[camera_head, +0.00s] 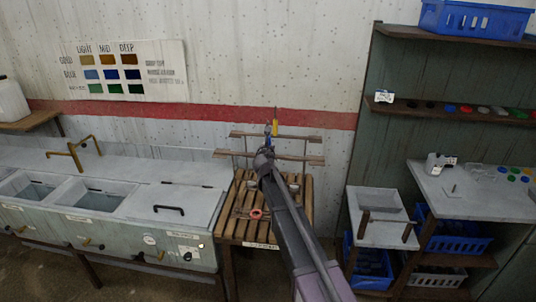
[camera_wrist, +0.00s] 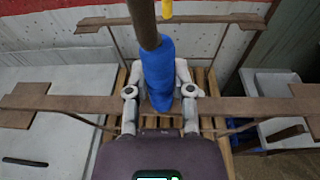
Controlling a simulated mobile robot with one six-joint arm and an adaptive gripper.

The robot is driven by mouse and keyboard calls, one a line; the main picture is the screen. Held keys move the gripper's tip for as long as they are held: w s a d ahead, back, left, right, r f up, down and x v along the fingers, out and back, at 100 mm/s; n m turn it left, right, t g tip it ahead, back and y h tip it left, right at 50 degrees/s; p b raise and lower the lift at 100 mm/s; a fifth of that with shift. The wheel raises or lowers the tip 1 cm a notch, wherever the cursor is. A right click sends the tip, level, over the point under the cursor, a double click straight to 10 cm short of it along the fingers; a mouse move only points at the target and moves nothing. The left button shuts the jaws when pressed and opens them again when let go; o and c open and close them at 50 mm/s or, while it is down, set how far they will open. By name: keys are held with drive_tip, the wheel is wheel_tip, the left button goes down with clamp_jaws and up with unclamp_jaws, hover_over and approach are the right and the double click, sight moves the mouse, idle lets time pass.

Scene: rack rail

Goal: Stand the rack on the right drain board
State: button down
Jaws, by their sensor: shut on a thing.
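The rack (camera_head: 305,158) has brown wooden crossbars on a thin frame. In the wrist view its crossbars (camera_wrist: 255,106) run left and right of my gripper (camera_wrist: 160,92). My gripper is shut on the blue grip (camera_wrist: 160,72) of the rack's brown middle bar. The head view shows my gripper (camera_head: 266,152) at the rack, seen from behind my arm. The rack looks upright over the slatted wooden drain board (camera_head: 233,229), right of the sinks. Whether its feet touch the slats is hidden.
Sinks (camera_head: 83,196) and a grey lid with a black handle (camera_head: 168,209) lie left. A reddish ring (camera_head: 256,214) lies on the slatted board. The wall (camera_head: 200,100) is close behind. A small grey tray table (camera_head: 380,233) and shelving (camera_head: 445,118) stand right.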

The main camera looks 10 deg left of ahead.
drive_tip(key=shift+f+b, duration=1.75)
drive_tip(key=shift+f, duration=0.15)
drive_tip(key=shift+c, duration=2.4)
unclamp_jaws()
drive_tip(key=shift+r, duration=0.25)
drive_tip(key=s+r+p, duration=0.2)
drive_tip(key=s, duration=1)
drive_tip(key=shift+d, duration=0.15)
